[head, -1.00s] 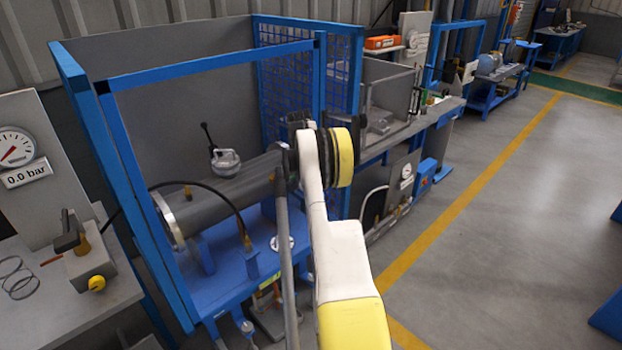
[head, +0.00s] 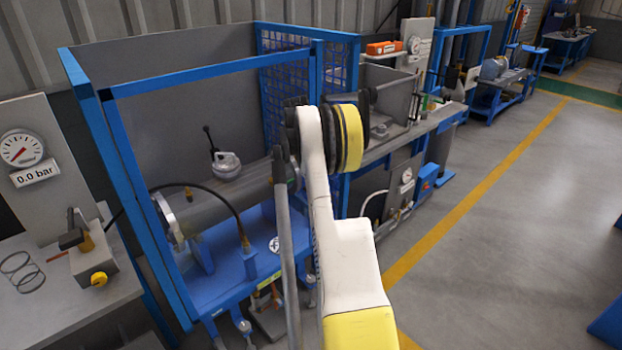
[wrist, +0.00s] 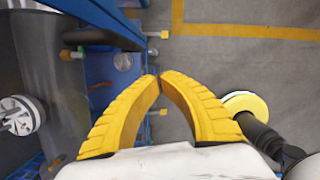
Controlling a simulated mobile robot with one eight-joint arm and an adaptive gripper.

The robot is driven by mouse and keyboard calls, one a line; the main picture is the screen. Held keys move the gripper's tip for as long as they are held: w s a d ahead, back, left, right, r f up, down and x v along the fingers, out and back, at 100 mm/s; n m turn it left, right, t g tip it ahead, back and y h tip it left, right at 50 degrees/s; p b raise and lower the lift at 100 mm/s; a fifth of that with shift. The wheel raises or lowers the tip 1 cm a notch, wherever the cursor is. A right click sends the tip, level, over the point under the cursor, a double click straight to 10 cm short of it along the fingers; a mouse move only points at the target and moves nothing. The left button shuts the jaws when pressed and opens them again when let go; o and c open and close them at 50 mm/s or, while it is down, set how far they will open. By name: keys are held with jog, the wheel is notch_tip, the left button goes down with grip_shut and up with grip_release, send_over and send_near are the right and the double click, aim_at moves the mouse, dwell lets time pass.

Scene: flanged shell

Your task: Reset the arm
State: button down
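My white and yellow arm rises from the bottom middle of the head view, its dark joint with a yellow cap in front of the blue frame. My gripper (wrist: 159,78) shows in the wrist view with its two yellow ridged fingers brought together at the tips and nothing between them. I cannot make out the gripper in the head view. The grey flanged shell (head: 205,210) lies on a blue stand, partly hidden by my arm. In the wrist view a grey surface, probably the shell, is at the left.
A blue frame (head: 216,77) with a mesh side surrounds the shell. A bench at the left holds a 0.0 bar gauge (head: 21,148), a valve block (head: 97,268) and wire rings (head: 22,272). A black hose arcs over the shell. Open floor (head: 480,260) lies to the right.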

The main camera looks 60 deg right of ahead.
jog(key=shift+a+r, duration=0.1)
jog(key=shift+r, duration=0.5)
jog(key=w+a+r+m+t+b, duration=0.15)
jog(key=a+r+m, duration=0.4)
jog(key=a, duration=0.95)
jog(key=w+a+r+m+t, duration=0.15)
jog(key=a+r, duration=0.65)
jog(key=a, duration=0.8)
jog(key=s+a+m+t+y+b, duration=0.1)
jog(key=s+a+m, duration=0.3)
jog(key=a, duration=0.5)
jog(key=s+a+m+t+b, duration=0.1)
jog(key=s+a+t, duration=0.1)
jog(key=s+a, duration=0.55)
jog(key=s+a+f+m+t+y, duration=0.1)
jog(key=s+a+f+m, duration=0.4)
jog(key=s+a, duration=0.3)
jog(key=a+f, duration=0.1)
jog(key=a, duration=0.2)
jog(key=shift+s+f+y, duration=0.15)
jog(key=shift+f+y, duration=0.1)
jog(key=shift+y, duration=0.15)
